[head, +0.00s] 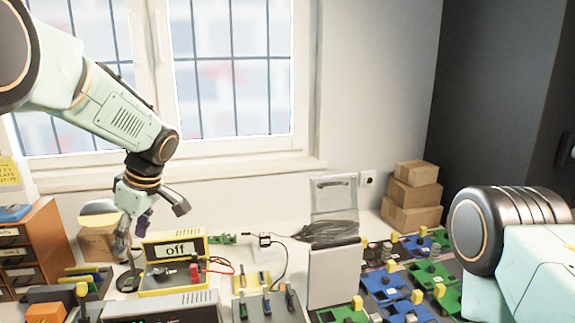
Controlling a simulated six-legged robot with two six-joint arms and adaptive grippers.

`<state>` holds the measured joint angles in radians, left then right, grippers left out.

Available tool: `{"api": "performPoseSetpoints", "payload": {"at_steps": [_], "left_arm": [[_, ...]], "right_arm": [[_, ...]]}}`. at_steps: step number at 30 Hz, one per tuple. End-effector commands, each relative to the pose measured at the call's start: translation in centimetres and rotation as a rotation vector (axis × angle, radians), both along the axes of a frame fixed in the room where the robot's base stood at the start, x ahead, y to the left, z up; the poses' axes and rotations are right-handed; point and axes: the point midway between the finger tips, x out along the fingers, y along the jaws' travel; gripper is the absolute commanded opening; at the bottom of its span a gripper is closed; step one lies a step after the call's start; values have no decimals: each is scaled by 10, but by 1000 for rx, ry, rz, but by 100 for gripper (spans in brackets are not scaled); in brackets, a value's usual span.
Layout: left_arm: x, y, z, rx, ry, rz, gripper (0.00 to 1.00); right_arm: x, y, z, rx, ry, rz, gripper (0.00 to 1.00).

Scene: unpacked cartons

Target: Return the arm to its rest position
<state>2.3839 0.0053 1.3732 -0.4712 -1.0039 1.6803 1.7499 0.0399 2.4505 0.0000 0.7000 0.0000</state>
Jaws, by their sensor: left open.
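My left arm (120,112) comes in from the upper left and bends down at the wrist over the left part of the table. Its gripper (150,231) is open, with one finger pointing down and the other spread out to the right. I see nothing held between the fingers.
An orange drawer unit (35,242) stands at the left. A grey upright panel (333,275) stands mid-table, with green and blue boards (383,286) to its right. Stacked cartons (412,193) stand at the back right. A window (232,70) is behind the table.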

Motion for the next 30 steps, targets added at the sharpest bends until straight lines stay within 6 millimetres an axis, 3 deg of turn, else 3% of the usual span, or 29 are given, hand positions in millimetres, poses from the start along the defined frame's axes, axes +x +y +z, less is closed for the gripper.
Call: {"api": "performPoseSetpoints", "payload": {"at_steps": [3,11,17,20,23,27,30], "left_arm": [[2,0,-1,0,1,0,53],[-15,-17,-76,-80,85,-197,53],[-45,-34,-143,-158,147,-377,53],[-72,-45,-185,-210,180,-495,53],[-112,-59,-231,-269,210,-629,53],[-178,-75,-283,-333,234,-819,53],[-230,-83,-310,-357,244,-946,53]], "right_arm": [[0,0,0,0,0,0,42],[1,0,0,0,-1,0,42],[1,0,0,0,-1,0,42],[0,0,0,0,-1,0,42],[0,0,0,0,-1,0,42],[0,0,0,0,-1,0,42],[0,0,0,0,-1,0,42]]}}
